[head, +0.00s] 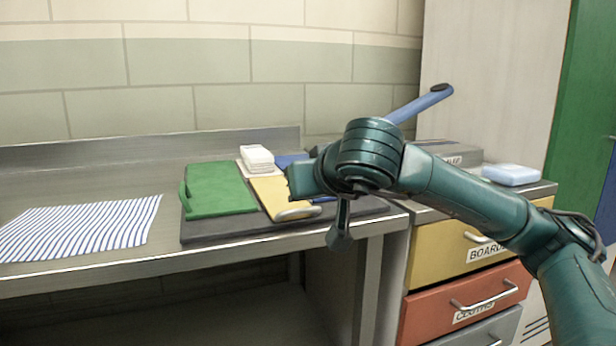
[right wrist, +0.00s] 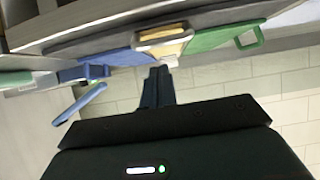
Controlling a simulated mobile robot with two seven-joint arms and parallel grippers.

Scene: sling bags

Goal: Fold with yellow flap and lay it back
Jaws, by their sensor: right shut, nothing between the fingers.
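A flat yellow piece (head: 268,192) with a pale loop handle (head: 298,212) at its front edge lies on a dark grey mat (head: 215,232) on the steel counter. The right wrist view shows the yellow piece (right wrist: 163,48) upside down, just beyond the fingertips. My right gripper (head: 340,238) points down near the counter's front edge, right of the loop handle. Its fingers (right wrist: 159,72) are shut and empty, apart from the yellow piece. My arm hides the yellow piece's right side. No sling bag is recognisable. My left gripper is out of view.
A green board (head: 218,188) lies left of the yellow piece, a white stack (head: 257,158) behind it and a blue piece (head: 291,160) at the back. A striped cloth (head: 80,228) lies left. Drawers (head: 465,240) stand right. A blue bar (head: 425,103) rises behind my wrist.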

